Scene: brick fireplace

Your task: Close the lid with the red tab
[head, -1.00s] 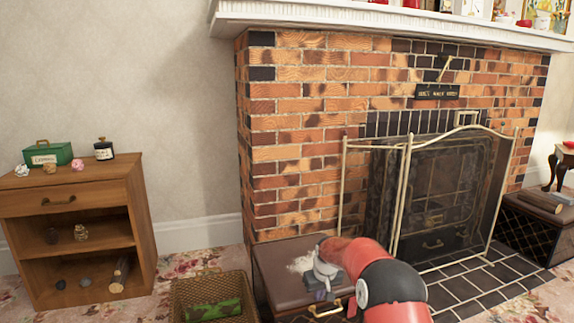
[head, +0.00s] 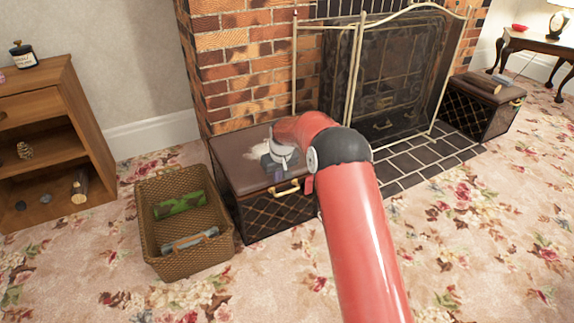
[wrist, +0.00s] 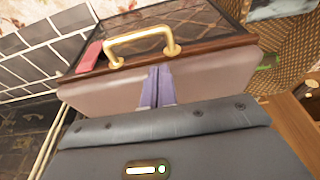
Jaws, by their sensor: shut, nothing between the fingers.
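A dark lattice-fronted chest (head: 270,218) stands before the brick fireplace. My gripper (wrist: 157,72) is shut and empty. Its fingertips are at the lid's front edge by the handle; contact is unclear.
A wicker basket (head: 161,258) with a green item and a grey item stands left of the chest. A wooden cabinet (head: 95,145) is farther left. A similar chest (head: 483,113) with logs on top is at the right. Carpet in front is clear.

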